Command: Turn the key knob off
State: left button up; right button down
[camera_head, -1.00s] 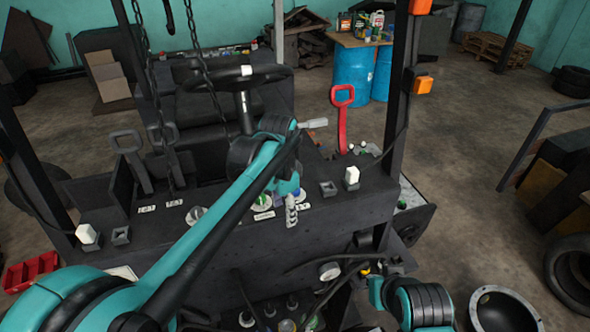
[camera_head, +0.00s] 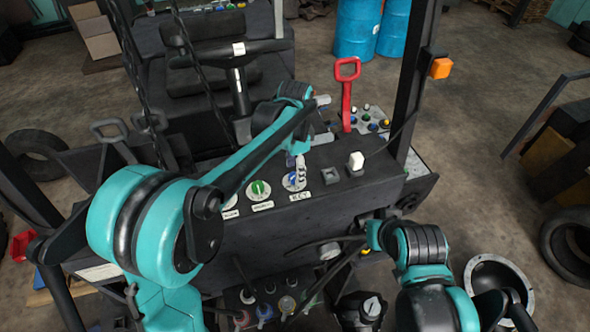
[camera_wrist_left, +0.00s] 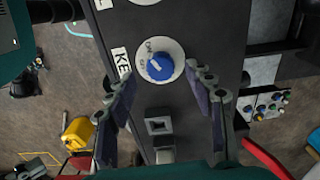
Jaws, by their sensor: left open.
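The key knob (camera_head: 293,182) is a blue knob on a round white dial on the front of the dark dashboard, above a KEY label (camera_head: 301,196). In the left wrist view the blue knob (camera_wrist_left: 160,68) shows plainly, with ON and OFF printed beside it. Its white mark points toward the lettering; I cannot tell exactly at which word. My left gripper (camera_head: 301,167) is open and empty over the dial. In the wrist view its two fingers stand on either side of the knob, apart from it. My right gripper cannot be made out.
A green knob (camera_head: 258,190) on its own dial sits left of the key knob. A white rocker switch (camera_head: 356,161) and a red lever handle (camera_head: 347,92) stand to the right. The steering wheel (camera_head: 239,49) and hanging chains are behind my left arm.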

pick_arm(q)
jog(key=shift+w+f, duration=0.2)
jog(key=shift+f, duration=0.7)
jog(key=shift+s+f, duration=0.1)
jog(key=shift+s, duration=0.15)
jog(key=c, duration=1.2)
jog(key=shift+o, duration=0.2)
